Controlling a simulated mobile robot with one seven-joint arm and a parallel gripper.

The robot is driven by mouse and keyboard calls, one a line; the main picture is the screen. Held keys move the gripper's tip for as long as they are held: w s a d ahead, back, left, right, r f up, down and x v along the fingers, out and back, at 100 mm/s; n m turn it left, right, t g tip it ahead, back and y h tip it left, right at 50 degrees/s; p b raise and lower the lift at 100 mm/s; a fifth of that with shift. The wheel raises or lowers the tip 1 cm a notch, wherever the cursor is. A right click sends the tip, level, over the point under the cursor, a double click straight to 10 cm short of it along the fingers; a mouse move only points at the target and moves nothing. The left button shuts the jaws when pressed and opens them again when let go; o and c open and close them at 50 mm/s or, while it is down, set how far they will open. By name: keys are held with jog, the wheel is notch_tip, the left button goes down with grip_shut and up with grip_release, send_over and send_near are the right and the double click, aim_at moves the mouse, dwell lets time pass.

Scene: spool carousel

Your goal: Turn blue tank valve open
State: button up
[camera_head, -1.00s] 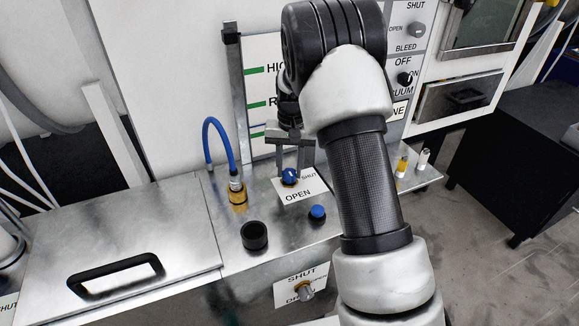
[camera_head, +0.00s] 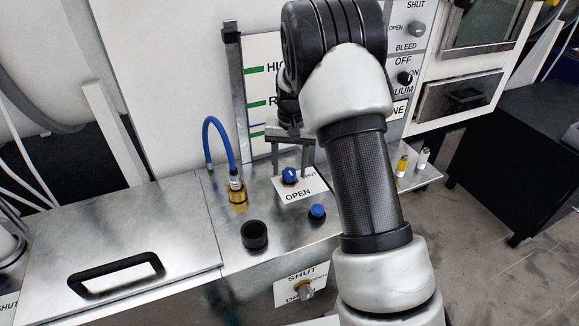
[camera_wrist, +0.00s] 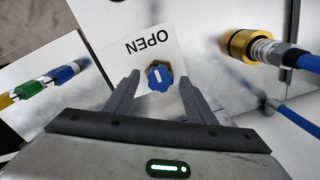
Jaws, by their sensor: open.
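The blue tank valve knob (camera_head: 289,174) sits on the steel bench top beside a white label with OPEN and SHUT on it (camera_head: 297,195). In the wrist view the blue knob (camera_wrist: 158,76) has a white pointer mark and a brass base, and it lies between my two fingers. My gripper (camera_head: 291,158) is open just above and behind the knob in the head view. In the wrist view the fingers of my gripper (camera_wrist: 162,84) stand on either side of the knob, with a gap on each side.
A brass fitting (camera_head: 237,193) with a blue hose (camera_head: 222,137) stands left of the knob. A blue button (camera_head: 317,211) and a black cup (camera_head: 254,235) are in front. A panel with more knobs (camera_head: 405,78) is behind. Small coloured cylinders (camera_head: 402,165) stand at right.

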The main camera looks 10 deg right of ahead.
aim_at(291, 171)
notch_tip(291, 171, up, 17)
jog(key=p, duration=0.1)
jog(key=shift+d+p, duration=0.25)
jog(key=shift+p, duration=0.15)
jog(key=shift+r, duration=0.1)
